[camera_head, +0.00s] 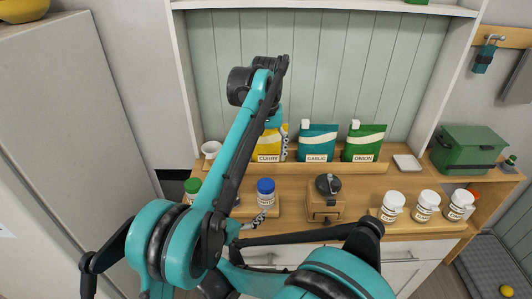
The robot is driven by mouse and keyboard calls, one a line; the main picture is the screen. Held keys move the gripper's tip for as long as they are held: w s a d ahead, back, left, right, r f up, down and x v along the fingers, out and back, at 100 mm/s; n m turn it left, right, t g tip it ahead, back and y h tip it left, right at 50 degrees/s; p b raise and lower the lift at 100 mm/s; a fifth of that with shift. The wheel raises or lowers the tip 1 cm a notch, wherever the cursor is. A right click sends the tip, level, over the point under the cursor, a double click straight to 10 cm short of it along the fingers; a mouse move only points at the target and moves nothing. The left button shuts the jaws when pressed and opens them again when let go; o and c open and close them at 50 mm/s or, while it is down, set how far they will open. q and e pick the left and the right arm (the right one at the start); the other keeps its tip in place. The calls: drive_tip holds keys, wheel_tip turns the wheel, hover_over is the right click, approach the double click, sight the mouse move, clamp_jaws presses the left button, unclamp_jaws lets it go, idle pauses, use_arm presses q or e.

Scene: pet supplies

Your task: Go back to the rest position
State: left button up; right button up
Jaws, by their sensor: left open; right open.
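My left gripper (284,143) is raised at the back, its finger in front of the right edge of the yellow pouch (268,148). It is open, and mostly hidden behind its own teal arm. My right gripper (256,220) is lower, just below the blue-lidded white bottle (266,198); it is open, with most of it hidden behind my arm links. I see nothing held in either one. A teal garlic pouch (317,143) and a green onion pouch (364,143) stand upright to the right of the yellow one.
A brown grinder-like box (326,200) stands mid-counter. Three white-lidded jars (426,206) stand at the right. A green-lidded bottle (193,188) and a white cup (211,149) are at the left. A green box (467,149) sits far right. A white dish (406,163) lies behind the jars.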

drive_tip(key=shift+d, duration=0.1)
